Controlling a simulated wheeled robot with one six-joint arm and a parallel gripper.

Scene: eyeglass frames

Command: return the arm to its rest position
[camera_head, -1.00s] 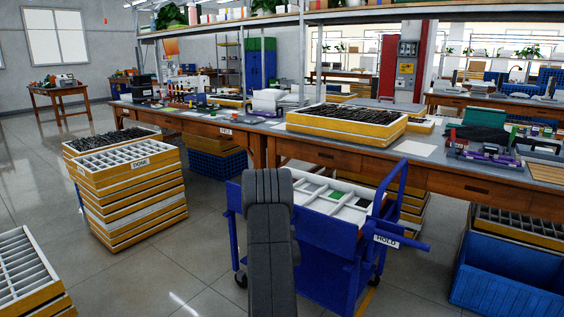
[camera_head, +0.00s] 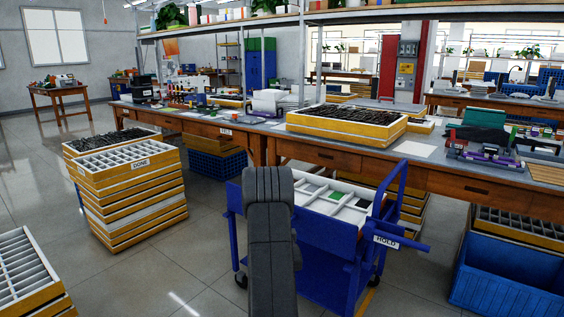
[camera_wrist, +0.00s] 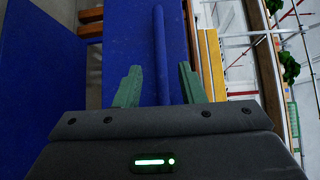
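My dark grey arm (camera_head: 268,235) stands folded upright in front of the blue cart (camera_head: 325,232) in the head view. My gripper itself is hidden behind the arm there. In the wrist view my gripper (camera_wrist: 158,84) shows two green fingers spread apart. I see nothing held between them. A blue panel with a long blue bar (camera_wrist: 160,40) lies beyond the fingers, with the bar in line with the gap. I cannot tell how far off it is.
The cart holds a white divided tray (camera_head: 309,202) and carries a HOLD label. A wooden workbench (camera_head: 330,157) runs behind it. Stacked yellow trays (camera_head: 130,195) stand left, and a blue crate (camera_head: 505,285) stands right. Grey floor (camera_head: 200,250) is clear between cart and stack.

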